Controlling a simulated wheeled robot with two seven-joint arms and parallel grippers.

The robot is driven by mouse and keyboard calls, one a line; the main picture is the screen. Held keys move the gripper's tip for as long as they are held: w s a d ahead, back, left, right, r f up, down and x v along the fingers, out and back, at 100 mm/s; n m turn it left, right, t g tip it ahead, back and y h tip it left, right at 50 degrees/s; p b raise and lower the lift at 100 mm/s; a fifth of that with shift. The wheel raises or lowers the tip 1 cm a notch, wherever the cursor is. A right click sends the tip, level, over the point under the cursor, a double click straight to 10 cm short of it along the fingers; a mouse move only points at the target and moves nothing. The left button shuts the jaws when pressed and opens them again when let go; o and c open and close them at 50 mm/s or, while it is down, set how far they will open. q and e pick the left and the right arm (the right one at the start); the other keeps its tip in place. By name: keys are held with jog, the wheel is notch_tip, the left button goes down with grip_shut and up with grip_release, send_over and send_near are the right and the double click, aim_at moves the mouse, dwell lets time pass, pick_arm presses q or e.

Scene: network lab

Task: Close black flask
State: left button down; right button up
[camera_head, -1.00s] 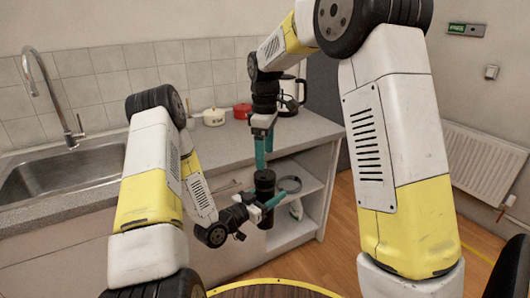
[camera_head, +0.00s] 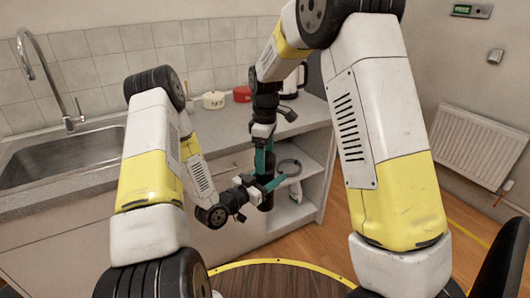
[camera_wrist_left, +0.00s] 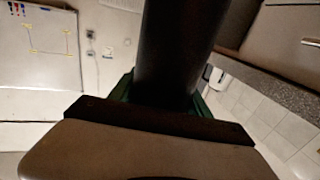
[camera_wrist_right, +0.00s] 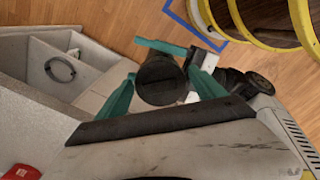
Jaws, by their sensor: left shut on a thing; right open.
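The black flask (camera_head: 266,201) is upright in front of the counter's open shelves. My left gripper (camera_head: 268,186) is shut on its side and holds it in the air. In the left wrist view the flask is a large dark cylinder (camera_wrist_left: 180,50) between the fingers. My right gripper (camera_head: 264,166) points down from above, with its fingers at the flask's top. In the right wrist view the round black top (camera_wrist_right: 160,82) lies between the open right fingers. I cannot tell whether they touch it, or whether a cap is fitted.
A counter (camera_head: 225,130) with a sink (camera_head: 65,160) stands behind. A white pot (camera_head: 214,100), a red pot (camera_head: 242,94) and a kettle (camera_head: 289,85) are on it. A grey ring (camera_head: 289,167) is on the open shelf. A round wooden table (camera_head: 285,280) is in front.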

jog(key=c, duration=1.5)
jog(key=shift+o, duration=0.2)
jog(key=m, duration=1.4)
jog(key=shift+m, duration=0.4)
jog(key=o, duration=1.6)
jog(key=shift+c, duration=0.2)
jog(key=shift+r, duration=0.1)
